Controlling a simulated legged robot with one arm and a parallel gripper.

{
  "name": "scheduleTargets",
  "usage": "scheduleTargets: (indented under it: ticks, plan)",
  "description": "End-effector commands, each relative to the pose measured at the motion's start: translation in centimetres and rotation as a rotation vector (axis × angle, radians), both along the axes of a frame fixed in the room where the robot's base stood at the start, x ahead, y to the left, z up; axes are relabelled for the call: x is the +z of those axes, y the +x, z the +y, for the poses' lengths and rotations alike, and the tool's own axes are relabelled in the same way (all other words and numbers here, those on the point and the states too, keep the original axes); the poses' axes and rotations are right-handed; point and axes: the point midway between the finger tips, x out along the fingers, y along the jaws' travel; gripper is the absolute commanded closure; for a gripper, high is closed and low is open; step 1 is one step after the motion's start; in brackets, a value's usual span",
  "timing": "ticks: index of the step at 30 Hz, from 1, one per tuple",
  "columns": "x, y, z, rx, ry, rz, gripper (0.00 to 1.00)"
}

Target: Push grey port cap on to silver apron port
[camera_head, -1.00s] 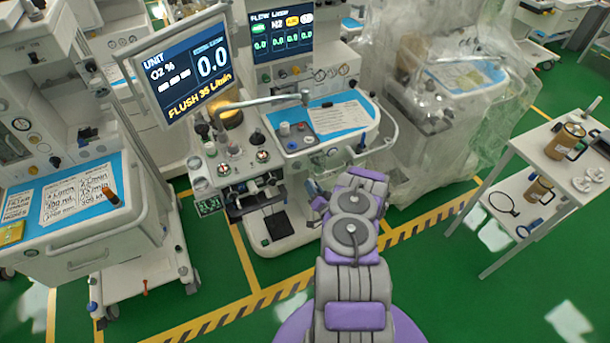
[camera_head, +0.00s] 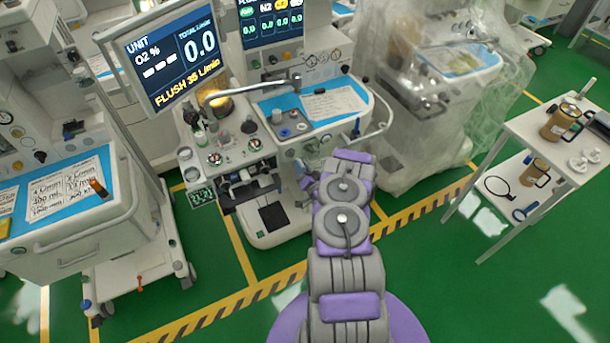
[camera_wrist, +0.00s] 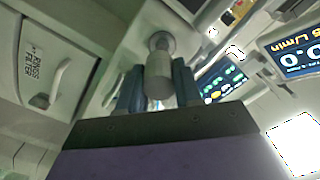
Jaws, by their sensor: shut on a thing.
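In the wrist view, my gripper (camera_wrist: 158,84) has its two blue-grey fingers on either side of a grey port cap (camera_wrist: 158,72), and it is shut on the cap. The silver apron port (camera_wrist: 161,41) shows as a round metal fitting right beyond the cap's far end, roughly in line with it. I cannot tell whether the cap touches the port or sits on it. In the head view, my arm reaches to the front of the middle anaesthesia cart (camera_head: 285,232), and the arm hides the cap and port there.
A panel with a handle (camera_wrist: 60,80) is at left in the wrist view. The cart's curved rail (camera_head: 380,130) is close to my arm. A white side table (camera_head: 535,135) stands at right, and another cart (camera_head: 70,215) at left. Green floor between them is open.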

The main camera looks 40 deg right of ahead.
Motion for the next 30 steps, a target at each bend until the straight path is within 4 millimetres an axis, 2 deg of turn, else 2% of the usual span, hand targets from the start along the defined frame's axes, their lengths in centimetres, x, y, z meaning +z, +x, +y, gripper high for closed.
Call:
scheduleTargets:
  ticks: [9,30]
  plan:
    - [-0.3,1.9,-0.6,0.001,0.004,0.001,0.95]
    - [-0.1,2.1,-0.6,0.0,0.003,0.001,0.95]
